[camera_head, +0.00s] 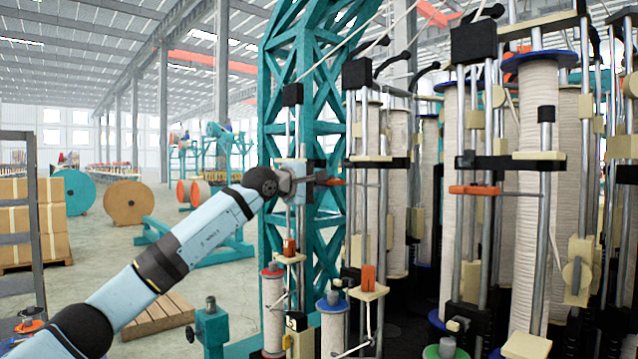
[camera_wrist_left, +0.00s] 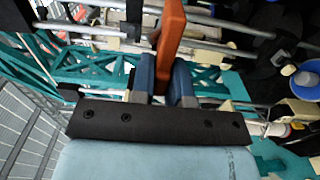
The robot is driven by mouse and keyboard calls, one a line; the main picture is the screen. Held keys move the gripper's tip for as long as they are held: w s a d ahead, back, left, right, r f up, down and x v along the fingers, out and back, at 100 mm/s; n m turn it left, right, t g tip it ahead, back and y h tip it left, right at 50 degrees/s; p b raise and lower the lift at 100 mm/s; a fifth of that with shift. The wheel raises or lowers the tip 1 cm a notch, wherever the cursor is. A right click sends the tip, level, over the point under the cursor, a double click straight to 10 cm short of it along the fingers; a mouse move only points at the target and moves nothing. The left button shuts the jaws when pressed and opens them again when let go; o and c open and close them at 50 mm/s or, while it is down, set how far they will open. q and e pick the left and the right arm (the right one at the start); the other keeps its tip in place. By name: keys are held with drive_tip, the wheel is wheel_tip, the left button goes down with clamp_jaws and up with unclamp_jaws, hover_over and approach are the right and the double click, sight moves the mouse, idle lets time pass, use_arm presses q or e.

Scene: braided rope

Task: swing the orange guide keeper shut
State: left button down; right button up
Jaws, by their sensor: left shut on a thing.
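The orange guide keeper (camera_wrist_left: 172,32) shows in the left wrist view as a flat orange bar standing up between my fingers. My left gripper (camera_wrist_left: 164,78) has its two blue-grey fingers shut on the near end of the bar. In the head view my left gripper (camera_head: 308,181) is at a metal-rod carrier in front of the teal lattice column. The orange keeper (camera_head: 333,182) sticks out to the right of the fingers there, roughly level. Whether its far end touches a rod or catch is too small to tell. My right gripper is in neither view.
A similar orange piece (camera_head: 475,190) sits on a carrier to the right. Cream rope spools (camera_head: 538,180) and upright rods crowd the right side. The teal lattice column (camera_head: 312,60) rises behind my gripper. Open floor (camera_head: 200,240) lies to the left.

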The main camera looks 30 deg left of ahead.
use_arm(q)
drive_tip(key=c, duration=1.1)
unclamp_jaws()
drive_tip(key=shift+s+a, duration=0.1)
drive_tip(key=shift+s, duration=0.15)
drive_tip(key=b+v, duration=0.3)
drive_tip(key=v, duration=1)
drive_tip(key=shift+s, duration=0.15)
